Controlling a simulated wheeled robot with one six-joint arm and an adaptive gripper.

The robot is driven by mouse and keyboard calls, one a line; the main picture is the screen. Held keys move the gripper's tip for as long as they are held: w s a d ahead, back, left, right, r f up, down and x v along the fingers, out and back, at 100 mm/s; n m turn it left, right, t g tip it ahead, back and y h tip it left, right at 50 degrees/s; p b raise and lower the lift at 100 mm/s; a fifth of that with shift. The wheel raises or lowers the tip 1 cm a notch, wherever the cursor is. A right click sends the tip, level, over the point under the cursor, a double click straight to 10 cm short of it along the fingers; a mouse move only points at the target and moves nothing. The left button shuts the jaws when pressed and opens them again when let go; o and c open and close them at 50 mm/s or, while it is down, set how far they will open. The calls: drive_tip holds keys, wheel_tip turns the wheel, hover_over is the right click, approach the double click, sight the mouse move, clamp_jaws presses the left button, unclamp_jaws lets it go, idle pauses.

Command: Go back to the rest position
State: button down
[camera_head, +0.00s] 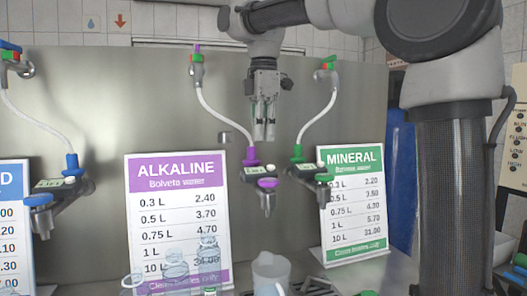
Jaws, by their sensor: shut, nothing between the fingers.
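My gripper (264,132) hangs pointing down in the upper middle of the head view, in front of the steel panel. Its fingers are shut with nothing between them. It is above and between the purple-tipped tap (265,186) and the green-tipped tap (318,172), apart from any bottle. My arm reaches in from the right side of the view.
An ALKALINE sign (180,222) and a MINERAL sign (354,207) stand by the steel panel (120,110). Clear bottles (175,268) and a translucent jug (271,274) stand at the bottom. A blue-tipped tap (58,192) is at left. A blue cylinder (400,180) stands behind my arm.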

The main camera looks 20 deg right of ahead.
drive_tip(key=shift+r, duration=0.45)
